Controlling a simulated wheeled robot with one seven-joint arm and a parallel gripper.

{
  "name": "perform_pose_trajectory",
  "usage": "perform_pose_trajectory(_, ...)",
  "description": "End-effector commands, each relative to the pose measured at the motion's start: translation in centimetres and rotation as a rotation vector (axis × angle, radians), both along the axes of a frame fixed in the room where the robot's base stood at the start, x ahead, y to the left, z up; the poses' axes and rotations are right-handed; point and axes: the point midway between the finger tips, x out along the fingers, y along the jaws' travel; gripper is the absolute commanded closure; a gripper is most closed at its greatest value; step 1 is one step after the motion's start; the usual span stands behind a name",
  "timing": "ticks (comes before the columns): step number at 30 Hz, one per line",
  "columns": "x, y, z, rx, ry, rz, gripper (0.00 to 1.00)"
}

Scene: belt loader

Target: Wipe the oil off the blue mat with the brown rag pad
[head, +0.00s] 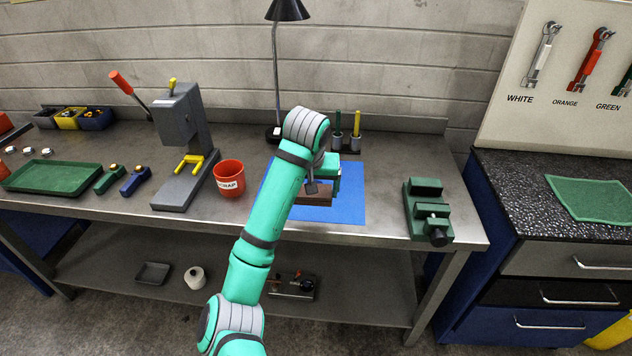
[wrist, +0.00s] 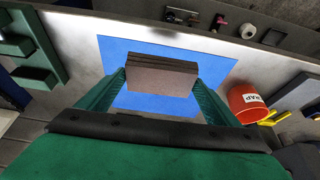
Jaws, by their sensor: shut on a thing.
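The brown rag pad (wrist: 162,75) is a thick layered block in the wrist view, with my gripper's two green fingers on either side of it. My gripper (head: 322,190) is shut on the pad, whose brown edge (head: 318,199) shows below the gripper in the head view. The blue mat (head: 350,207) lies flat on the steel bench beneath; it also shows in the wrist view (wrist: 120,50). I cannot tell whether the pad touches the mat. No oil shows on the visible parts of the mat; my arm, gripper and pad hide the rest.
A red scrap bucket (head: 229,179) stands left of the mat, beside a grey press (head: 180,130). A green vise (head: 428,210) stands to the right. A lamp (head: 276,70) and tool holders (head: 337,141) stand behind the mat.

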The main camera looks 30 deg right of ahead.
Motion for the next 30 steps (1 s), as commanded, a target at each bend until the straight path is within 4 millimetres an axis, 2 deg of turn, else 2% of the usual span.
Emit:
perform_pose_trajectory(11,-1.9,3.6,-5.4,-0.002,0.002,0.069,0.33)
perform_pose_trajectory(14,-2.6,5.0,-7.5,-0.002,0.005,0.096,0.33)
perform_pose_trajectory(30,-7.5,15.9,-22.2,-0.003,0.008,0.304,0.33)
